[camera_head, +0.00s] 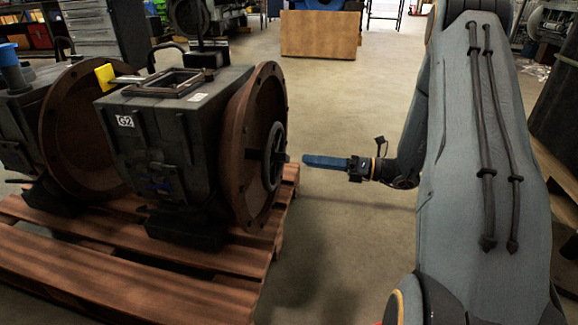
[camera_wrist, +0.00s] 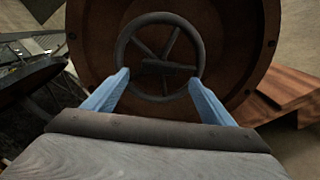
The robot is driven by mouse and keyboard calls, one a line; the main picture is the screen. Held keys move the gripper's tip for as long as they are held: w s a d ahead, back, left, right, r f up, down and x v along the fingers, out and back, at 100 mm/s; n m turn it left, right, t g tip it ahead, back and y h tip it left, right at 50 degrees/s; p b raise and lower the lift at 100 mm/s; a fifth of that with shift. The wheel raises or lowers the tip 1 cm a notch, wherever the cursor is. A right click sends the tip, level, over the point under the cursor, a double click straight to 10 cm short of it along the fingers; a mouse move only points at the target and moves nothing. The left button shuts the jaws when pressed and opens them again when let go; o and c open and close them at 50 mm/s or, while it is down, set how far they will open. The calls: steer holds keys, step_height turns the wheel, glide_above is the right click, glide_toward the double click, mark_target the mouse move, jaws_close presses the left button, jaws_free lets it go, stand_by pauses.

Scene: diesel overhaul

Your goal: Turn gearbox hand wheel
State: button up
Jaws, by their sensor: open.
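The gearbox (camera_head: 165,130) is a dark block marked G2, with a round rusty-brown flange (camera_head: 238,150) on its right side. The dark spoked hand wheel (camera_head: 274,157) is mounted on that flange, facing my gripper. My gripper (camera_head: 306,160) has blue fingers and points at the wheel from the right, with a small gap visible in the head view. In the wrist view the hand wheel (camera_wrist: 161,57) is in the upper middle, in front of the brown flange (camera_wrist: 235,60). My open gripper (camera_wrist: 158,85) has one finger at each side of the wheel's lower half, with nothing held.
The gearbox stands on a wooden pallet (camera_head: 120,275), whose edge also shows in the wrist view (camera_wrist: 292,90). A second dark unit with a brown flange (camera_head: 75,130) stands at its left. A wooden crate (camera_head: 320,35) is far back. The floor right of the pallet is clear.

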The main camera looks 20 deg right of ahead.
mark_target(288, 158)
steer(key=b+x, duration=0.3)
steer(key=x, duration=0.4)
steer(key=shift+w+a, duration=0.1)
steer(key=shift+a, duration=0.2)
steer(key=c, duration=1.5)
